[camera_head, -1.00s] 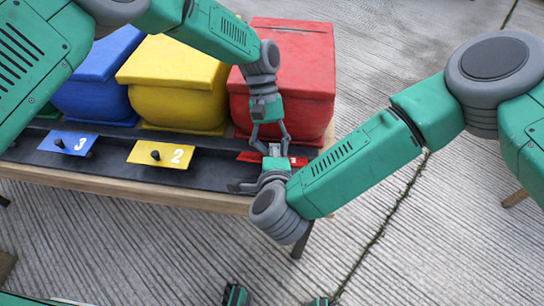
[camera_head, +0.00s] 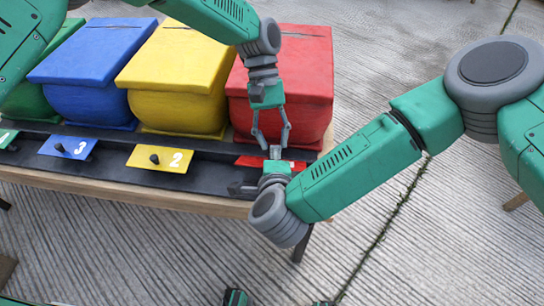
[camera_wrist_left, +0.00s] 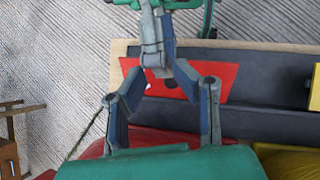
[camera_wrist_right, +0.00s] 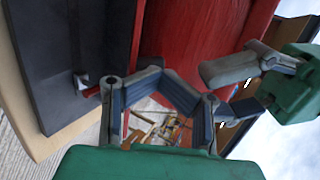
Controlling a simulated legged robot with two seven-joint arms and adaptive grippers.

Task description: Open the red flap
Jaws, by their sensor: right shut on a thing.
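The red flap (camera_head: 258,162) is a red plate at the foot of the red bin (camera_head: 282,82). The left wrist view also shows it (camera_wrist_left: 206,82), with a dark knob partly hidden by fingers. My right gripper (camera_head: 268,172) reaches the flap from the front and is shut, apparently on its knob; the contact is mostly hidden. My right fingers (camera_wrist_right: 160,78) meet in the right wrist view. My left gripper (camera_head: 271,143) points down just above my right gripper, in front of the red bin. Its fingers (camera_wrist_left: 160,75) are apart with nothing seen held.
Yellow (camera_head: 175,65), blue (camera_head: 95,60) and green bins stand left of the red one. Yellow (camera_head: 174,160) and blue (camera_head: 55,145) flaps with knobs lie before them on a dark rail along the wooden table edge (camera_head: 100,190). Open paving lies at right.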

